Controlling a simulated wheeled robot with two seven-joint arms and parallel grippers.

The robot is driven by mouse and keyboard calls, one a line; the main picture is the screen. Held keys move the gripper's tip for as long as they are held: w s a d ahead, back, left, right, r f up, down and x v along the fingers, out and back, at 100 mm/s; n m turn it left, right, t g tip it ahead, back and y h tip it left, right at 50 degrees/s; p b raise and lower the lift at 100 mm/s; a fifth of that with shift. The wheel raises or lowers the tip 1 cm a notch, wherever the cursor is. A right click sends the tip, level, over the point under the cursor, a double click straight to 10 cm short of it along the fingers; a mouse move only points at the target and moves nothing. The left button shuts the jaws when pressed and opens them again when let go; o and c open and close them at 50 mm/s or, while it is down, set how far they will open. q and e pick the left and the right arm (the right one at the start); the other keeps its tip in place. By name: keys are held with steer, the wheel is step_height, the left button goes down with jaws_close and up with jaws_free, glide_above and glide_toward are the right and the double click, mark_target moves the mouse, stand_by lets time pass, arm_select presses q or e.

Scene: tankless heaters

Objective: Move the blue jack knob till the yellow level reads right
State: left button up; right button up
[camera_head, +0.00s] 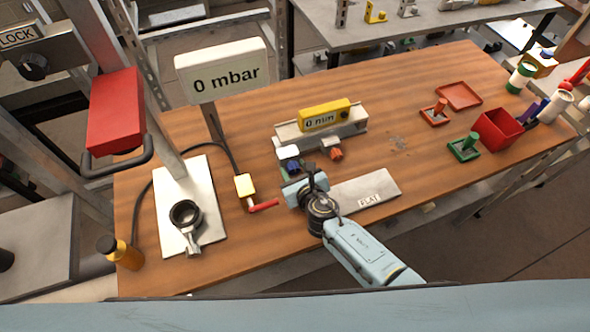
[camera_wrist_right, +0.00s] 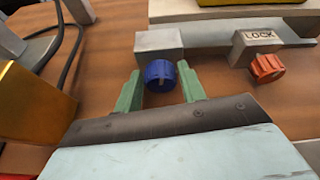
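The yellow level (camera_head: 325,115) sits on a grey metal beam (camera_head: 345,129); its display reads 0 with a unit too small to read surely. The blue jack knob (camera_wrist_right: 160,75) is below the beam's left block, with an orange-red knob (camera_wrist_right: 267,68) marked LOCK to its right. The orange-red knob also shows in the head view (camera_head: 336,154). My right gripper (camera_wrist_right: 161,80) is open, with its green fingers on either side of the blue knob. The right finger is close to it; contact cannot be told. My left gripper is not in view.
A FLAT-marked plate (camera_head: 372,188) lies right of my right gripper. To the left are a yellow box with a red lever (camera_head: 245,186), a 0 mbar display (camera_head: 222,70) and a portafilter (camera_head: 186,215). A red bin (camera_head: 497,129) stands at the right. The table's middle right is mostly clear.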

steer(key=c, duration=0.6)
steer(key=shift+d+m+y, duration=0.15)
steer(key=shift+m+y, duration=0.35)
steer(key=shift+m, duration=0.2)
steer(key=shift+d+f+m+g+y+b, duration=0.15)
steer(key=shift+m+g+y+b, duration=0.15)
steer(key=shift+m+y+b, duration=0.4)
steer(key=shift+m, duration=0.6)
steer(key=o, duration=0.9)
steer(key=shift+o, duration=0.2)
